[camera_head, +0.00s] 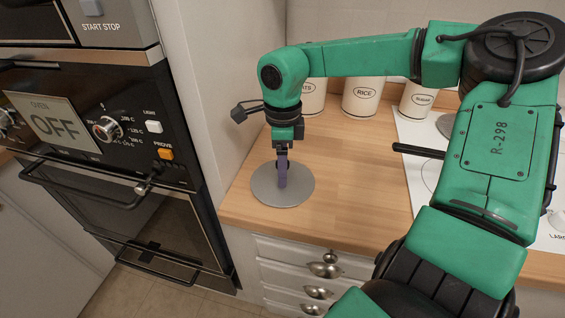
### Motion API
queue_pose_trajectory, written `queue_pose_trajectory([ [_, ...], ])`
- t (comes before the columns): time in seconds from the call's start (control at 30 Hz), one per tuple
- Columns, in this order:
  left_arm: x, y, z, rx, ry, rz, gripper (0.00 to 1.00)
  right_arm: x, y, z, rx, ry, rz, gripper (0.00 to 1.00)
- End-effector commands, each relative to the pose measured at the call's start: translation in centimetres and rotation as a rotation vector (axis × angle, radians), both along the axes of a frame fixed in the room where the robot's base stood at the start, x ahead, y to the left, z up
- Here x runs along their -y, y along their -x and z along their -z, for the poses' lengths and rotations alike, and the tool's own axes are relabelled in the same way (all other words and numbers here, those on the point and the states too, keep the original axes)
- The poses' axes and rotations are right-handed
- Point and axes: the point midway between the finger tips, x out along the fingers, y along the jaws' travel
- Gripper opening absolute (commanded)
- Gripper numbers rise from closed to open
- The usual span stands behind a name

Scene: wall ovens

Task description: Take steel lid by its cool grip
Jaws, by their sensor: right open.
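The steel lid (301,188) is a round, flat grey disc lying on the wooden counter near its left end. My right gripper (282,178) points straight down over the middle of the lid. Its purple-grey fingers are open and seen nearly edge-on, with their tips at or just above the lid. The lid's grip is hidden behind or between the fingers, and I cannot tell whether they touch it. My left gripper is not in view.
White canisters, one marked RICE (363,97), stand at the back of the wooden counter (345,190). A white hob (416,170) with a dark handle over its edge lies right. The wall oven (110,130), its panel reading OFF, is left. Drawers (300,260) are below.

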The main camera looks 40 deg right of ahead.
Motion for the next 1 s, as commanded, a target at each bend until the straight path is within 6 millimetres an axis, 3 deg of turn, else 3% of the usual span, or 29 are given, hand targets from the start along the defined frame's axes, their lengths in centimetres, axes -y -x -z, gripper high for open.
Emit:
queue_pose_trajectory([
  [0.1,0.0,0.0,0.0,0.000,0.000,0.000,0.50,0.0,0.0,0.0,0.000,0.000,0.000,0.70],
  [0.2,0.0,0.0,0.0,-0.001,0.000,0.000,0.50,0.0,0.0,0.0,0.000,0.000,0.000,0.32],
  [0.3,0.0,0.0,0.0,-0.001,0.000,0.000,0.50,0.0,0.0,0.0,0.000,0.000,0.000,0.00],
  [0.57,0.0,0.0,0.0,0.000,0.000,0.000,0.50,0.0,0.0,-0.1,0.001,0.001,0.000,0.00],
  [0.73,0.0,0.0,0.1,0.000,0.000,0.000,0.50,0.0,-0.1,-1.2,0.003,0.001,0.000,0.00],
  [0.87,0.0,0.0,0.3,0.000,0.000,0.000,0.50,0.0,-0.1,-3.7,0.005,0.003,0.000,0.00],
  [1.0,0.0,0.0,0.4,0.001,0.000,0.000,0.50,0.1,-0.2,-8.6,0.008,0.003,0.002,0.00],
])
